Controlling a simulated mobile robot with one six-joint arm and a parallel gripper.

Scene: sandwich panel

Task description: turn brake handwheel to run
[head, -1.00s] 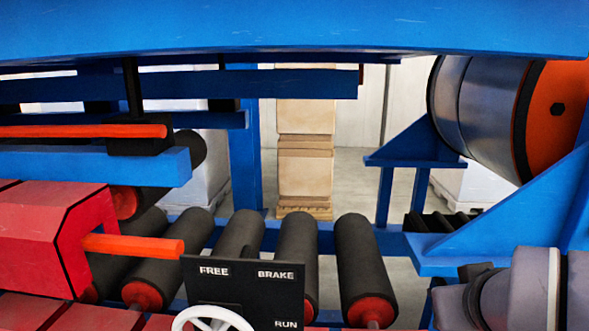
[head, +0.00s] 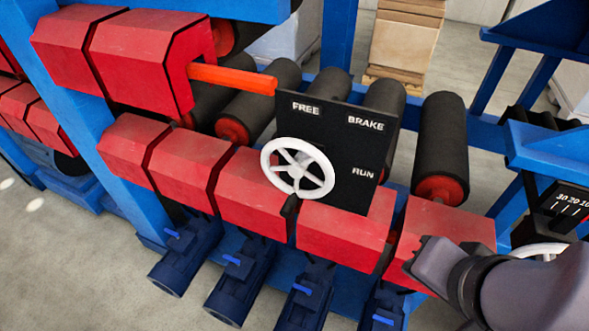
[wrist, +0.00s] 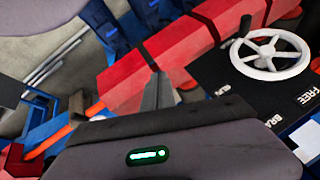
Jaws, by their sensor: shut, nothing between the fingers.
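The white spoked brake handwheel (head: 298,168) stands in front of a black plate (head: 335,160) marked FREE, BRAKE and RUN. A small dark piece (head: 291,206) shows at the wheel's lower rim; I cannot tell if it is a grip or a pointer. The wheel also shows at the upper right of the wrist view (wrist: 270,53), beside the plate (wrist: 285,100). My gripper (wrist: 158,84) shows grey fingers, shut and empty, left of the wheel in the picture and apart from it. In the head view my arm is at the lower right, away from the wheel.
Red housings (head: 180,165) run beneath and beside the wheel, with blue motors (head: 240,285) below them. An orange bar (head: 232,79) juts out left of the plate. Black rollers (head: 440,140) lie behind. Another white wheel (head: 540,250) is partly hidden by my arm.

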